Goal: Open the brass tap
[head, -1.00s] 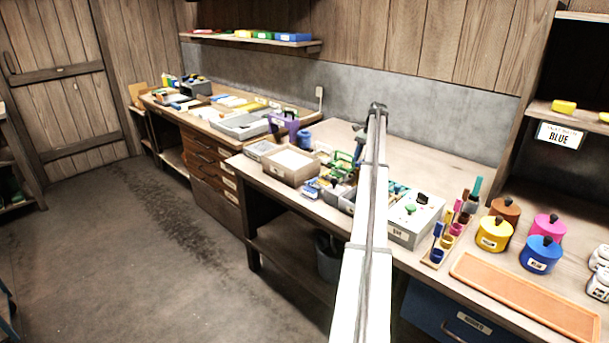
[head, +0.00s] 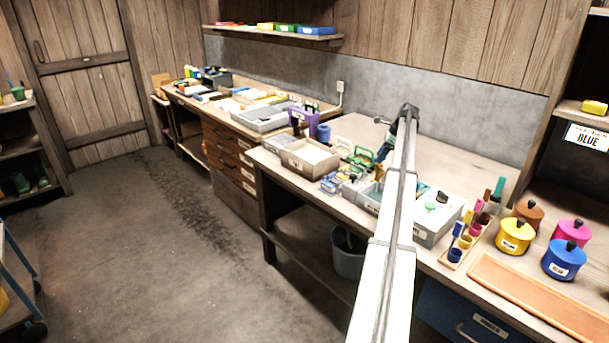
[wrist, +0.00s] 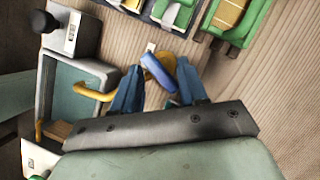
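In the wrist view, a brass tap (wrist: 95,92) has its curved spout over a grey basin (wrist: 103,68) with a teal inside. A blue lever (wrist: 158,72), apparently the tap's handle, lies beyond the spout, with yellow brass beside it. My gripper (wrist: 159,66) is open, with one blue finger on each side of the lever. I cannot tell whether either finger touches it. The lower part of the tap is hidden behind my fingers and palm. In the head view, my arm hides the gripper and the tap.
On the bench, a white box (head: 436,218), a yellow pot (head: 515,235), a blue pot (head: 563,260) and an orange tray (head: 535,295) stand right of my arm. The bench's back part is clear.

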